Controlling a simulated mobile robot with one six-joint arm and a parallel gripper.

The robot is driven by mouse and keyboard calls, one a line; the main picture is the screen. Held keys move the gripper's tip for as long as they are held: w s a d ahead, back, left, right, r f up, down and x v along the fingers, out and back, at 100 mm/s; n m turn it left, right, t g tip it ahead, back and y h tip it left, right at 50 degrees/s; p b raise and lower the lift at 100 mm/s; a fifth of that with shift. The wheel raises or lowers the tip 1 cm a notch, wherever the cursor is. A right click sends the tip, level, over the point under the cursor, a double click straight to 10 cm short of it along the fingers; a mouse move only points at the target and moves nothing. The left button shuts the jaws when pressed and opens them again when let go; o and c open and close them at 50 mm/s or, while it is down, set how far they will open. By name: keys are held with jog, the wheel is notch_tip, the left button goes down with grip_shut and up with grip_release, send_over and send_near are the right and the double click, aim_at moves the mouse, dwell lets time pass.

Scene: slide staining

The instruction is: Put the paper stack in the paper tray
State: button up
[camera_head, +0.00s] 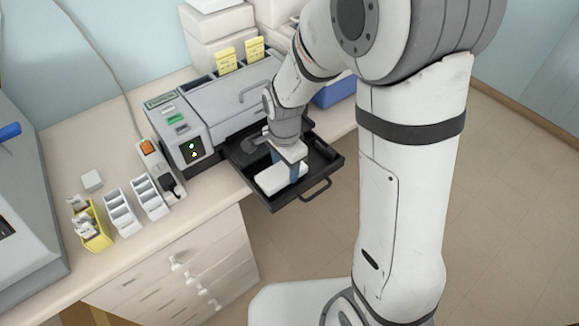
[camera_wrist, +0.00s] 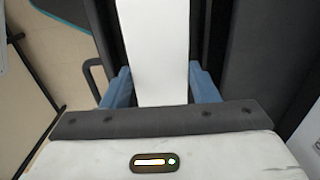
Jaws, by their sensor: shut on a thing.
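The paper stack (camera_wrist: 155,45) is a white block between the two blue fingers of my gripper (camera_wrist: 160,88) in the wrist view. In the head view my gripper (camera_head: 286,172) points down, shut on the paper stack (camera_head: 270,180), inside the outline of the black paper tray (camera_head: 275,203). The tray is pulled out from the grey machine and has a handle on its front. I cannot tell whether the stack touches the tray floor. My arm hides part of the tray's right side.
The grey machine (camera_head: 232,100) stands behind the tray, with a panel of buttons and green lights at its left. White slide racks (camera_head: 122,212) and a yellow rack (camera_head: 93,228) stand on the counter at left. A blue bin (camera_head: 335,92) is at right. Open floor lies in front of the tray.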

aim_at(285, 169)
jog(key=shift+f, duration=0.75)
jog(key=shift+f, duration=0.25)
jog(key=o, duration=0.7)
jog(key=shift+o, duration=0.2)
jog(key=shift+r, duration=0.1)
jog(key=shift+r, duration=0.1)
notch_tip(285, 169, up, 12)
jog(key=s+d+r+n+t, duration=0.1)
jog(key=s+d+r+n, duration=0.1)
jog(key=s+d+n, duration=0.3)
jog(key=s+d+r+n+t, duration=0.2)
jog(key=s+d+r+n, duration=0.1)
jog(key=s+d+n, duration=0.3)
jog(key=shift+s+d+r+b, duration=0.3)
jog(key=shift+s+d, duration=0.5)
jog(key=shift+s, duration=0.45)
